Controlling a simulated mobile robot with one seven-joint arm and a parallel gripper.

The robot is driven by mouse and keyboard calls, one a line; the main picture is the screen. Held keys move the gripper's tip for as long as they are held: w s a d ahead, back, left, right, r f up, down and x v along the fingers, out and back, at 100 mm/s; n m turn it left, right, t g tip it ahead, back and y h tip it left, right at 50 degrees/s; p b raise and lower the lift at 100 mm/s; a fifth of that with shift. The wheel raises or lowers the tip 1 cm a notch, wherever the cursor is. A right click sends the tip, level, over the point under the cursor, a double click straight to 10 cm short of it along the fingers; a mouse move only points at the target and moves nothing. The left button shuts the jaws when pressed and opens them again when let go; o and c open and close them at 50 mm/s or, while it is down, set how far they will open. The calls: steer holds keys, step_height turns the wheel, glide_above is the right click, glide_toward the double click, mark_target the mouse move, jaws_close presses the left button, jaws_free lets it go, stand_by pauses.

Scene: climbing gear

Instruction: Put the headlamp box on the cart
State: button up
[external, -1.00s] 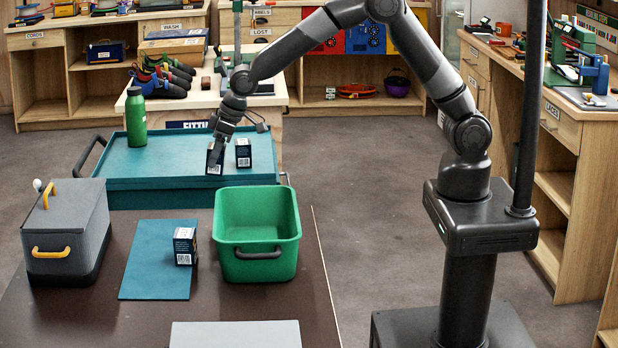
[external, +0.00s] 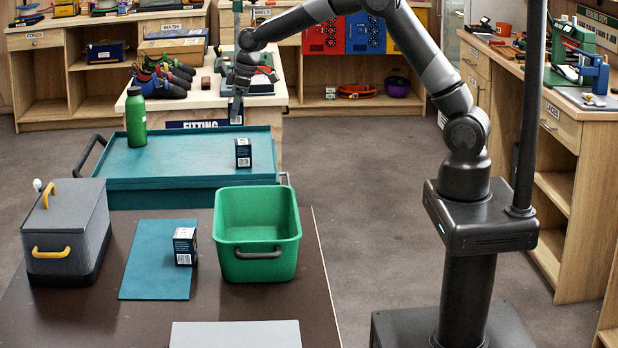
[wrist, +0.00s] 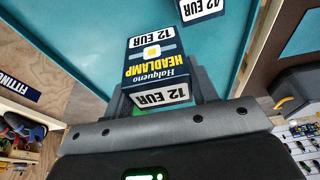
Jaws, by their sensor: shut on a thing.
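The headlamp box (wrist: 155,62), dark blue with yellow and white print and a 12 EUR label, is between the fingers of my gripper in the wrist view. In the external view my gripper (external: 236,112) is raised above the back of the teal cart (external: 165,160), pointing down; the held box is hard to make out there. A second, similar dark box (external: 243,153) stands on the cart's right part and shows partly in the wrist view (wrist: 203,10). A third dark box (external: 185,246) stands on a teal mat (external: 148,265) on the brown table.
A green bottle (external: 136,118) stands at the cart's back left. A green bin (external: 257,240) and a grey lidded box (external: 66,228) with yellow handles flank the mat. The fitting bench (external: 205,105) is behind the cart. The cart's middle is clear.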

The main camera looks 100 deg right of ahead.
steer(key=d, duration=0.2)
steer(key=s, duration=0.1)
steer(key=shift+s+d+r, duration=0.1)
steer(key=shift+d+r, duration=0.15)
steer(key=shift+d, duration=0.15)
steer(key=shift+f, duration=0.1)
steer(key=w+a+f, duration=0.4)
steer(key=w+a, duration=0.1)
steer(key=w+a+f, duration=0.2)
steer(key=w, duration=0.1)
steer(key=shift+w+a+f, duration=0.15)
steer(key=shift+w+f, duration=0.05)
steer(key=shift+f, duration=2.15)
steer(key=shift+f, duration=0.1)
steer(key=o, duration=1)
